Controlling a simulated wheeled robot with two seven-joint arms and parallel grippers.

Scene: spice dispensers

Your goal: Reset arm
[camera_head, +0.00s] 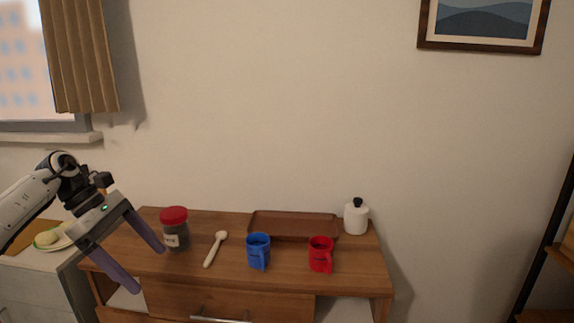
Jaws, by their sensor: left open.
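My left arm comes in from the left edge. Its gripper (149,269) is open, with two purple fingers spread and nothing between them. It hangs over the left front part of the wooden cabinet (200,268), to the left of a jar with a red lid (174,229). In this view the fingers appear apart from the jar. My right gripper is not in view.
A plate (52,238) with pale food stands on the left counter.

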